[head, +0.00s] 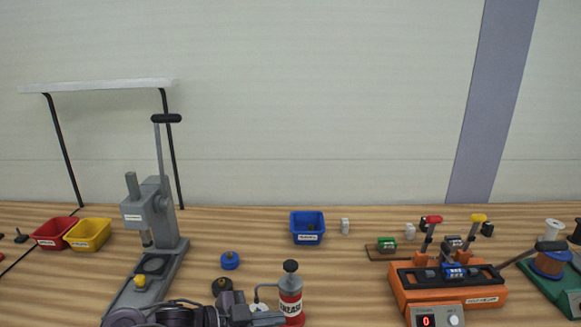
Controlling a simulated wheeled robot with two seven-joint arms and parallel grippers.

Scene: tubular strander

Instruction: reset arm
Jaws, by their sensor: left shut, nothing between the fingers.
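My left gripper (268,318) shows at the bottom edge, with its dark arm coming in from the lower left. It is shut and empty. Its tip is just left of a red grease can (290,300) with a black knob on top; I cannot tell whether they touch. The lower part of the arm is cut off by the frame. My right gripper is not in view.
A grey lever press (148,215) stands left, beside red (54,232) and yellow (88,235) bins. A blue bin (307,228) is at centre back. An orange machine (400,288) and a copper spool (550,264) are right. The wooden table (345,275) is clear at centre.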

